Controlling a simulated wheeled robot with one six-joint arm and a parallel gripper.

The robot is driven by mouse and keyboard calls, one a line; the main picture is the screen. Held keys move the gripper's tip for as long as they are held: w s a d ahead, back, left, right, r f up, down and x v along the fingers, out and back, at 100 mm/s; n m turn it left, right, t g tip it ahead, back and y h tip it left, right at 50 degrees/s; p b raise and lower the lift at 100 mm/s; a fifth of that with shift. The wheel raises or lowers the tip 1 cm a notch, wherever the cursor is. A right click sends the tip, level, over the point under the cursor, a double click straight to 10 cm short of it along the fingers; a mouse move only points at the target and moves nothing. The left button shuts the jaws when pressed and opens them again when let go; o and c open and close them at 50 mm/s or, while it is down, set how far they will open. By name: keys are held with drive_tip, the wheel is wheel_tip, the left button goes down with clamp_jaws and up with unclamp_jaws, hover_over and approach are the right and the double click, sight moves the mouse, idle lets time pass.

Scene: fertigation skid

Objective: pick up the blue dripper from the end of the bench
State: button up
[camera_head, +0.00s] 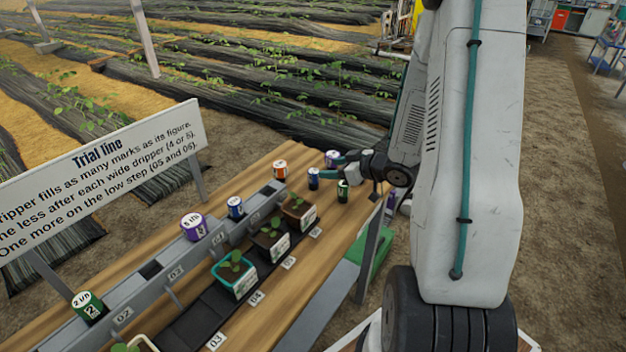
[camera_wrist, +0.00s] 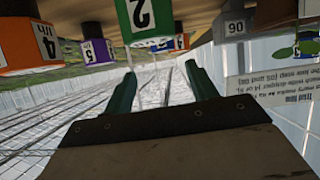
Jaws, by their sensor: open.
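A small blue dripper (camera_head: 313,179) with a pale top stands upright on the wooden bench (camera_head: 345,222) near its far end. My gripper (camera_head: 331,169) is open just right of it in the head view, its teal fingers pointing left; contact cannot be told. In the wrist view, which is upside down, the open fingers (camera_wrist: 158,76) have nothing visibly clamped between them. A green dripper marked 2 (camera_wrist: 139,18) shows above and beyond them. It appears to be the green dripper (camera_head: 342,190) below the fingers in the head view.
An orange dripper (camera_head: 280,169) and a purple dripper (camera_head: 332,157) stand close by. A grey rail (camera_head: 135,290) holds another blue dripper (camera_head: 235,207), a wide purple one (camera_head: 194,227) and a green one (camera_head: 88,306). Potted seedlings (camera_head: 234,275) line its front. A sign (camera_head: 100,170) stands behind.

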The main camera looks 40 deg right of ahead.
sight(317, 172)
drive_tip(key=shift+a+f+y, duration=0.1)
drive_tip(key=shift+f+y, duration=0.15)
drive_tip(key=shift+y, duration=0.05)
drive_tip(key=shift+w+a+f, duration=0.15)
drive_tip(key=shift+w, duration=0.05)
drive_tip(key=x, duration=0.7)
drive_tip(key=shift+s+f, duration=0.15)
drive_tip(key=shift+f, duration=0.15)
drive_tip(key=c, duration=1)
